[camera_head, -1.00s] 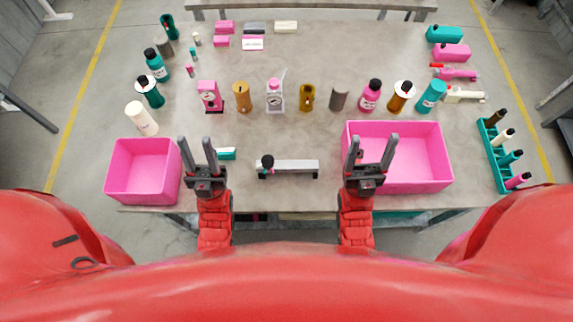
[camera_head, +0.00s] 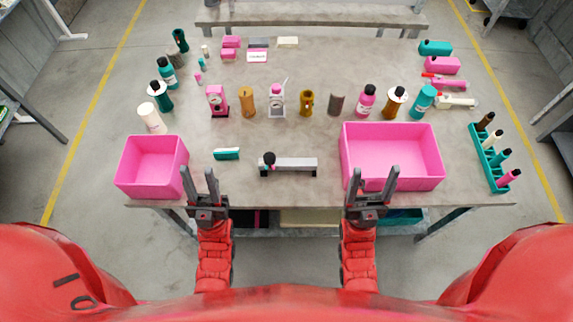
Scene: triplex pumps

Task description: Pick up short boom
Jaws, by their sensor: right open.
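A short grey bar (camera_head: 293,163) lies level on low dark feet near the front middle of the table, with a black round knob (camera_head: 269,158) at its left end. It may be the short boom; no label shows. My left gripper (camera_head: 197,168) is open and empty at the table's front edge, left of the bar and by the small pink bin. My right gripper (camera_head: 374,169) is open and empty, right of the bar; its fingers overlap the front wall of the large pink bin in the picture. Neither gripper touches the bar.
The small pink bin (camera_head: 128,186) stands front left, the large pink bin (camera_head: 436,181) front right. A small teal block (camera_head: 227,154) lies left of the bar. Bottles and devices form a row behind. A teal rack (camera_head: 489,168) stands at the right edge.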

